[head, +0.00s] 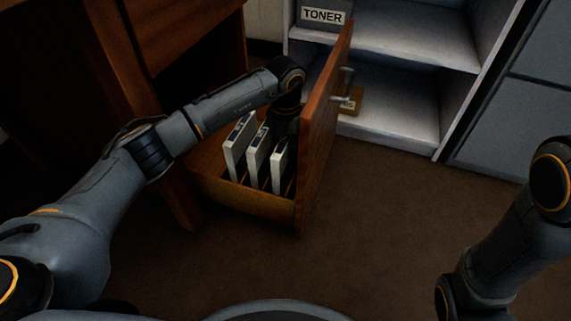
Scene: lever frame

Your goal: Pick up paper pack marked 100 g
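Three white paper packs stand upright side by side in an open wooden drawer (240,201): a left pack (236,150), a middle pack (255,160) and a right pack (278,165). Dark print shows on their top edges, but it is too small to read, so I cannot tell which is marked 100 g. My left gripper (284,128) points down into the drawer, behind the right pack and beside the drawer front. Its fingertips are hidden, so its opening and any contact do not show. My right arm is at the lower right; its gripper is out of view.
The drawer front (322,130) rises close to the right of my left gripper. A grey shelf unit (400,105) with a TONER label (323,16) stands behind, holding a small brown item (351,104). The brown floor (400,215) between my arms is clear.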

